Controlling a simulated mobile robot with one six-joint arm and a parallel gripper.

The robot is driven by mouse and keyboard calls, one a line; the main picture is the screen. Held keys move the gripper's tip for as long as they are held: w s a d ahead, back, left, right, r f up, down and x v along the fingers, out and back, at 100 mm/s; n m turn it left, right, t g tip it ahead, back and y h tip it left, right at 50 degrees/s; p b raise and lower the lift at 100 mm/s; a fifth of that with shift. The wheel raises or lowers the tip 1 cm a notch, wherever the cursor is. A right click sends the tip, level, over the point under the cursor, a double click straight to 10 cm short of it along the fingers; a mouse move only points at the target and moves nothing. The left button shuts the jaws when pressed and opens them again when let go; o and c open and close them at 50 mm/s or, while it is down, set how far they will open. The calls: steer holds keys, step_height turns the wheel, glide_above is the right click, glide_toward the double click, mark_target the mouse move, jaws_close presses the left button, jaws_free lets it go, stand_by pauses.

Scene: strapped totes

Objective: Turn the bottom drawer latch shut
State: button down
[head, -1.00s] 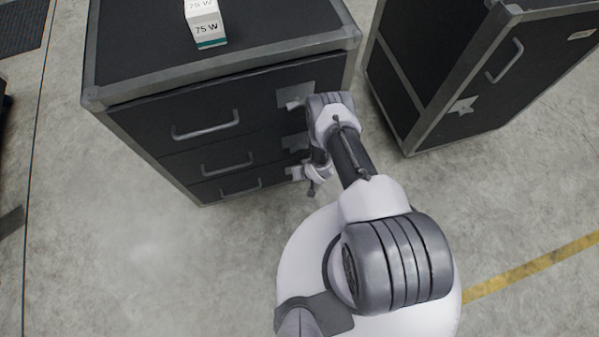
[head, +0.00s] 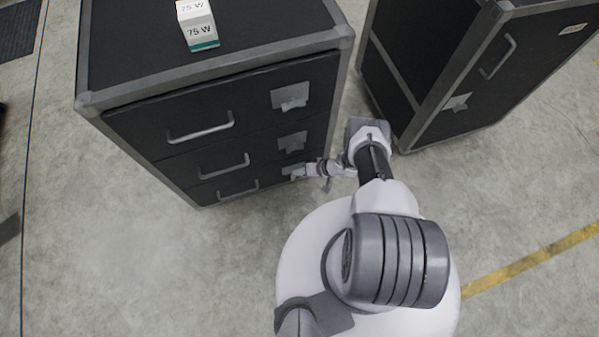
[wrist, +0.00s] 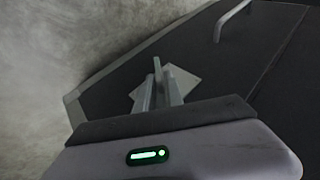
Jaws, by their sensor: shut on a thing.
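The black drawer cabinet (head: 215,65) with grey metal edging stands at the left, its three drawers closed. The bottom drawer (head: 265,187) has a bar handle (head: 238,190) and a grey latch plate at its right end. My gripper (head: 300,173) reaches in from the right at this bottom latch. In the wrist view, my gripper's fingers (wrist: 158,92) are shut on the upright latch tab (wrist: 157,68), in front of its pale square plate (wrist: 186,80). The fingers and arm partly hide the latch, so its exact angle is hard to tell.
The top latch (head: 290,97) and middle latch (head: 292,142) sit above on the same cabinet side. A white and teal 75 W box (head: 198,25) stands on top. A second black cabinet (head: 470,70) stands at the right. Open concrete floor lies in front.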

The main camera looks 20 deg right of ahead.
steer(key=shift+w, duration=0.1)
steer(key=c, duration=1.6)
jaws_free()
steer(key=shift+o, duration=0.2)
steer(key=shift+r, duration=0.15)
steer(key=p+v, duration=0.6)
steer(key=v, duration=1.1)
